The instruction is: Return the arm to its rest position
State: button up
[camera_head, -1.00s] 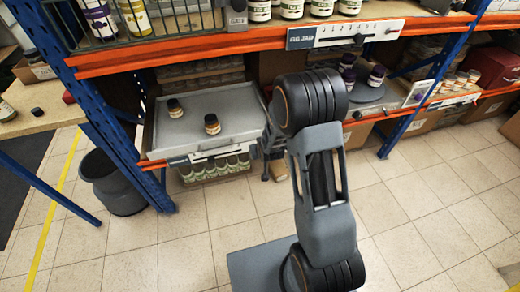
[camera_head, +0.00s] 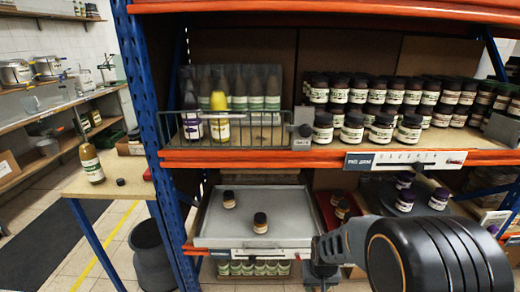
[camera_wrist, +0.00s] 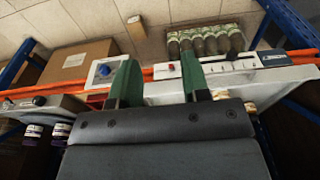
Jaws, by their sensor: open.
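My gripper (camera_wrist: 160,75) shows in the wrist view with its two green fingers apart and nothing between them. The fingers reach toward the orange beam at the front of the lower shelf. In the camera_head view my arm (camera_head: 430,255) fills the lower right and points left toward the shelf front, with its end low beside the grey tray (camera_head: 215,235). The gripper's fingers are hard to make out there.
Two dark-lidded jars (camera_head: 260,223) stand apart on the grey tray. A wire basket (camera_head: 250,133) and many jars (camera_head: 400,95) fill the shelf above. A blue post (camera_head: 150,110) and orange beams bound the rack. A bin (camera_head: 150,255) stands left on the floor.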

jog(key=s+r+p, duration=0.3)
jog(key=r+p, duration=0.1)
jog(key=r, duration=0.6)
jog(key=s+r+t+p, duration=0.1)
jog(key=s+r+p, duration=0.2)
jog(key=r, duration=0.8)
jog(key=s+r+t+p, duration=0.1)
jog(key=s+r+p, duration=0.2)
jog(key=r, duration=0.7)
jog(key=p, duration=0.2)
jog(key=shift+a+r+p, duration=0.15)
jog(key=shift+r+p, duration=0.05)
jog(key=shift+p, duration=0.2)
